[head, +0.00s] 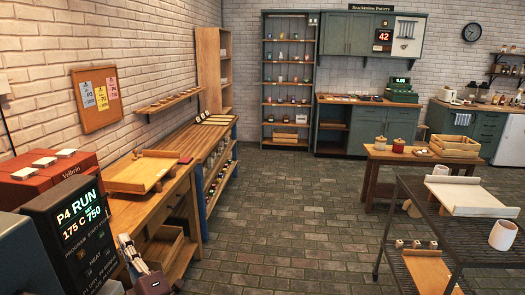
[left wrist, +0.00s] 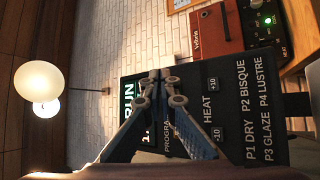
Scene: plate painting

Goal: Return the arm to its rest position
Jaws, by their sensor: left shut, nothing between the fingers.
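My left gripper (head: 124,240) shows at the lower left of the head view, in front of the left bench and just right of the black control panel (head: 75,235). In the left wrist view its fingers (left wrist: 160,78) meet at the tips, with nothing between them. Behind them the same panel (left wrist: 235,105) shows sideways, with the words HEAT, P1 DRY and P2 BISQUE. In the head view the panel reads P4 RUN, 175 C, 750. My right gripper shows in neither view.
A red Velbrio machine (head: 50,178) and a wooden tray (head: 140,173) stand on the left bench. A dark metal cart (head: 405,200) with a white tray (head: 470,196) and a white cup (head: 503,235) stands at the right. The brick floor (head: 275,220) between is clear.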

